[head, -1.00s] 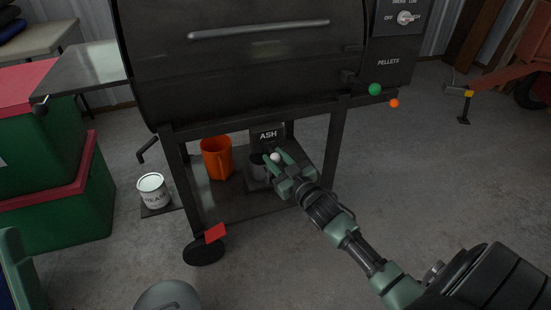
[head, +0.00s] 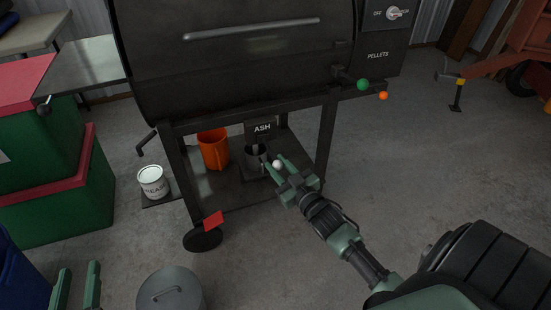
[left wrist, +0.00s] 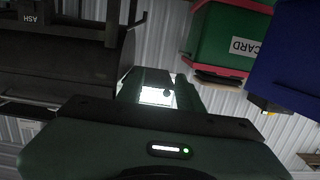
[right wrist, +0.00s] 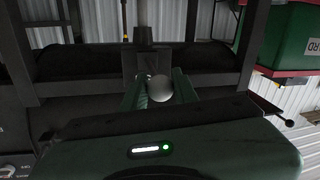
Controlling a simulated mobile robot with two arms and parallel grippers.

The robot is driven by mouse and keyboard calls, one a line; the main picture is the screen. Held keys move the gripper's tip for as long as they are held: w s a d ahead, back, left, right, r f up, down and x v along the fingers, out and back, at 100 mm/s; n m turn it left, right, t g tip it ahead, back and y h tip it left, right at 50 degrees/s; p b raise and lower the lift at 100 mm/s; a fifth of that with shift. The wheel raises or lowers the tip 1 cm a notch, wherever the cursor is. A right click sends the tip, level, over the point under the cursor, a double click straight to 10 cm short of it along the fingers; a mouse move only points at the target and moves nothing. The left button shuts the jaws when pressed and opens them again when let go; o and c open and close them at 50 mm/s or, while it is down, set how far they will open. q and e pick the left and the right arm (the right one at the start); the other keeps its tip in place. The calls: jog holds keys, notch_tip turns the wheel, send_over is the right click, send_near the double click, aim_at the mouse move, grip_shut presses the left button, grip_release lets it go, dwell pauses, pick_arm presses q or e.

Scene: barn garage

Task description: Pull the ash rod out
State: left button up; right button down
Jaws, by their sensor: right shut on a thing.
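The ash rod's white ball knob (head: 277,164) is held between the fingers of my right gripper (head: 280,167), just in front of and below the grill's ASH plate (head: 262,128). The knob also fills the gap between the fingers in the right wrist view (right wrist: 160,88). The rod's shaft is mostly hidden by the knob and fingers.
Grill legs flank the shelf. A white can (head: 152,182) stands to the left, a grey lidded bin (head: 170,291) in front.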

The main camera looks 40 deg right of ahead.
jog(key=shift+s+a+f, duration=0.15)
jog(key=shift+f, duration=0.05)
jog(key=c, duration=1.5)
grip_release()
jog(key=o, duration=0.4)
jog(key=shift+s, duration=0.1)
jog(key=shift+r, duration=0.15)
pick_arm(q)
jog(key=shift+s+f, duration=0.15)
jog(key=shift+f, duration=0.3)
jog(key=shift+g, duration=0.3)
pick_arm(e)
jog(key=shift+s, duration=0.1)
jog(key=shift+s, duration=0.25)
pick_arm(q)
jog(key=s+a+f+g+y+p, duration=0.1)
jog(key=s+f+g, duration=0.3)
jog(key=f, duration=0.4)
jog(key=shift+s+a+g+y+p, duration=0.35)
jog(key=shift+a+g+p, duration=0.15)
jog(key=shift+a, duration=0.25)
pick_arm(e)
jog(key=s, duration=0.7)
jog(key=shift+s, duration=0.15)
